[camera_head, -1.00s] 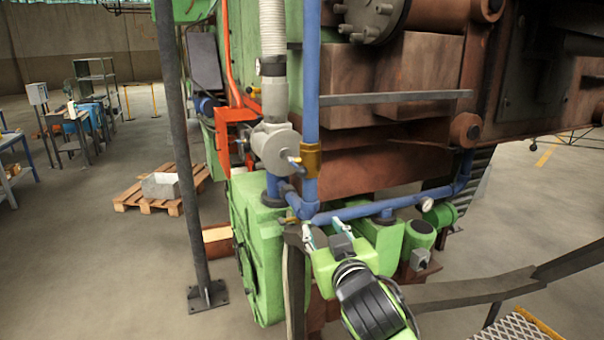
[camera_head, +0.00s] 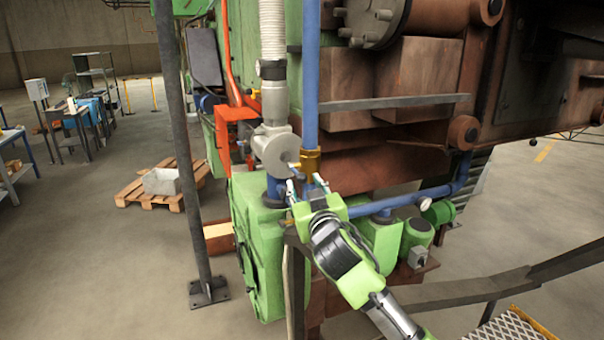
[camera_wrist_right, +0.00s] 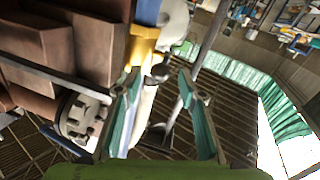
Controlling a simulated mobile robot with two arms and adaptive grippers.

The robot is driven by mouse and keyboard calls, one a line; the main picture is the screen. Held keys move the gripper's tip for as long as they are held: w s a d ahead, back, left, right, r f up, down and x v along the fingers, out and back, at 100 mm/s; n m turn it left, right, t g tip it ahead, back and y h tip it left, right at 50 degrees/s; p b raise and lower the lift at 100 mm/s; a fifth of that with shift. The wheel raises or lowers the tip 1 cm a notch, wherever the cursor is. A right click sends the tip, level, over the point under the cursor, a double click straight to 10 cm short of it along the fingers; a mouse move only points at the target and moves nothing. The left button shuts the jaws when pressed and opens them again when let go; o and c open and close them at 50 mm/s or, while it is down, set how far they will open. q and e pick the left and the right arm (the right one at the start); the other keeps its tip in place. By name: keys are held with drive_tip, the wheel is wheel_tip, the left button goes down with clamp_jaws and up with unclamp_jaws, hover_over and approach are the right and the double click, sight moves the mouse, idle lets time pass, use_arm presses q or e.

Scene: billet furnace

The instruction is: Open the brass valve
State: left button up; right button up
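The brass valve (camera_head: 311,162) sits on the vertical blue pipe (camera_head: 311,80), with a short lever pointing left from it. My right gripper (camera_head: 305,184) is just below and in front of the valve, its fingers pointing up towards it. In the right wrist view the yellow brass body (camera_wrist_right: 146,42) is beyond the left finger, and a dark rounded lever end lies between the fingertips. The right gripper (camera_wrist_right: 158,78) is open there with a wide gap, and I see no clear contact. My left gripper is not in view.
A grey round housing (camera_head: 275,152) stands left of the valve. A blue pipe (camera_head: 400,200) runs right, behind my gripper. A dark post (camera_head: 182,150) stands at left, and a dark rail (camera_head: 470,291) crosses the lower right. A pallet (camera_head: 150,190) lies on the floor.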

sight(303, 182)
drive_tip(key=shift+w+a+p, duration=0.15)
drive_tip(key=shift+w+p, duration=0.15)
drive_tip(key=shift+w, duration=0.7)
drive_tip(key=shift+w+a+p, duration=0.1)
drive_tip(key=shift+w+p, duration=0.2)
drive_tip(key=shift+w, duration=0.7)
clamp_jaws()
